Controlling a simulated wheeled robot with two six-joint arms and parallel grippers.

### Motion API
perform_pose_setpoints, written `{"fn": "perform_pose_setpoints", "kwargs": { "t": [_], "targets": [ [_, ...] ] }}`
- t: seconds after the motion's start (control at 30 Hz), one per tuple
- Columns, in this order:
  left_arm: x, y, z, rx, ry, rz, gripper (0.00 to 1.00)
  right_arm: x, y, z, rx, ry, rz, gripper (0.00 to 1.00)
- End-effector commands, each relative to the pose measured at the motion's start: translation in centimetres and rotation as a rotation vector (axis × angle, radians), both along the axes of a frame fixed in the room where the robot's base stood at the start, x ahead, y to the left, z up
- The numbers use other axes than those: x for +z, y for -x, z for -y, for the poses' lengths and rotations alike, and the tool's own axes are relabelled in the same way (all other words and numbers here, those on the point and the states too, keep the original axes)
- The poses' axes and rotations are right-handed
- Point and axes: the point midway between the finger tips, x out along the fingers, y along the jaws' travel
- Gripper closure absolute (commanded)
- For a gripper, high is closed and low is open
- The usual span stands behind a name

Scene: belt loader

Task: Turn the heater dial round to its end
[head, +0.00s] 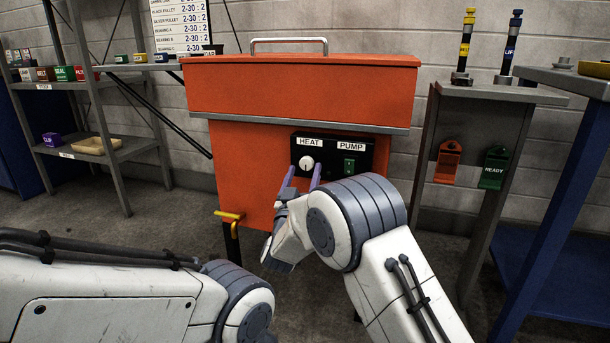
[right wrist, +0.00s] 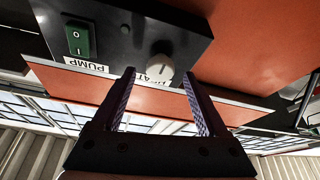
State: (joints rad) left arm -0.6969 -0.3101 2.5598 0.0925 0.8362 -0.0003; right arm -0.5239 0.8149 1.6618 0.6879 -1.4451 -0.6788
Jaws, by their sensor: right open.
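The heater dial (head: 306,162) is a small white round knob on a black control panel (head: 328,150) on the front of an orange cabinet. The label HEAT is above it. My right gripper (head: 302,176) is open in front of the dial, its two fingers pointing at it. In the right wrist view, which shows the panel upside down, the dial (right wrist: 160,67) appears between the two fingertips (right wrist: 159,76), with gaps on both sides; I cannot tell how deep the fingers reach. My left arm shows at the lower left, but its gripper is out of view.
A green PUMP switch (head: 349,167) is just right of the dial on the same panel. A yellow handle (head: 229,216) sticks out at the cabinet's lower left. A grey stand (head: 480,95) with red and green tags is to the right, shelves to the left.

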Motion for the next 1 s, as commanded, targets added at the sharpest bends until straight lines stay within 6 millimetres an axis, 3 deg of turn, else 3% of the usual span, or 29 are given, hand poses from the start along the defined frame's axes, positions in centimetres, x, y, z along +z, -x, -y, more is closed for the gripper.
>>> {"fn": "perform_pose_setpoints", "kwargs": {
  "t": [0.2, 0.5, 0.7, 1.0],
  "targets": [
    [-0.8, 0.0, 0.0, 0.0, 0.0, 0.0, 0.5, 0.7, -1.8, 0.4, -0.001, -0.001, 0.001, 0.24],
    [-0.8, 0.0, 0.0, 0.0, 0.0, 0.0, 0.5, 0.9, -2.0, 0.4, 0.001, -0.001, -0.001, 0.24],
    [-0.8, 0.0, 0.0, 0.0, 0.0, 0.0, 0.5, 0.8, -2.0, 0.4, 0.001, -0.001, -0.001, 1.0],
    [-0.9, 0.0, 0.0, 0.0, 0.0, 0.0, 0.5, 0.8, -2.0, 0.4, 0.001, -0.025, 0.008, 1.0]
  ]
}}
